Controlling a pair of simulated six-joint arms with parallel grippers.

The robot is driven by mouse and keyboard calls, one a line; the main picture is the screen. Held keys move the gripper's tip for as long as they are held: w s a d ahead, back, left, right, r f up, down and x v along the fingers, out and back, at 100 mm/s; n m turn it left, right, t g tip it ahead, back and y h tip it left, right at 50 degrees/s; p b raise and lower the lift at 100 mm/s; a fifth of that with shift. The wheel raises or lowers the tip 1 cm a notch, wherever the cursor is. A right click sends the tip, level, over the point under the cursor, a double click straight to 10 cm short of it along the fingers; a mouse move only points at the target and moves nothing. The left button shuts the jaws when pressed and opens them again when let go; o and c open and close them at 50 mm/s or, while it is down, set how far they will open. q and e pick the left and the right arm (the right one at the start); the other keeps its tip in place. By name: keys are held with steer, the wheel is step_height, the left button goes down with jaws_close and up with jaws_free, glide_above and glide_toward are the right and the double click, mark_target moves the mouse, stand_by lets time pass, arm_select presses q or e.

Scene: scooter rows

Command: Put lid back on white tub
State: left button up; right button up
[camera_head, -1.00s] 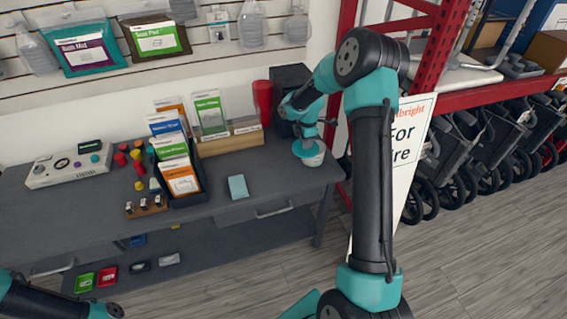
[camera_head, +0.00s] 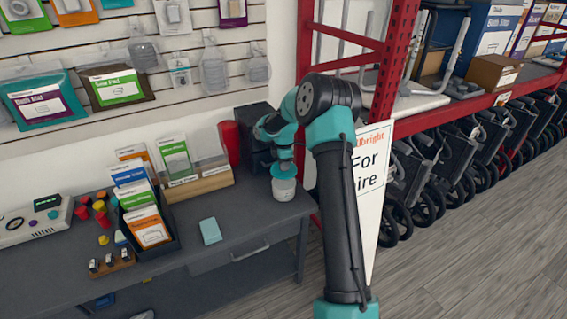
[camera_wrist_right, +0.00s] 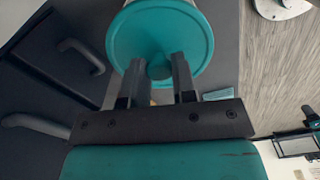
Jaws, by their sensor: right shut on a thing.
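The white tub (camera_head: 284,189) stands upright at the right end of the grey workbench. The teal lid (camera_head: 284,170) is over the tub's top in the head view; I cannot tell whether it is fully seated or slightly above the rim. My right gripper (camera_head: 284,155) is above the lid, pointing down. In the right wrist view the round lid (camera_wrist_right: 190,28) fills the top centre, and my right gripper (camera_wrist_right: 159,72) is shut on its small central knob. My left gripper is not in view.
A black box (camera_head: 257,125) and red cups (camera_head: 229,143) stand behind the tub. A wooden holder (camera_head: 205,184) with packets, a dark packet rack (camera_head: 158,247) and a light blue pad (camera_head: 210,231) are to its left. A red shelf post (camera_head: 387,75) rises to the right.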

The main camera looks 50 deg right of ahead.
steer(key=shift+f, duration=2.75)
steer(key=shift+f, duration=0.15)
stand_by(0.4)
steer(key=o, duration=1.5)
steer(key=shift+c, duration=0.2)
steer(key=shift+r, duration=3.5)
steer(key=shift+c, duration=0.3)
jaws_close()
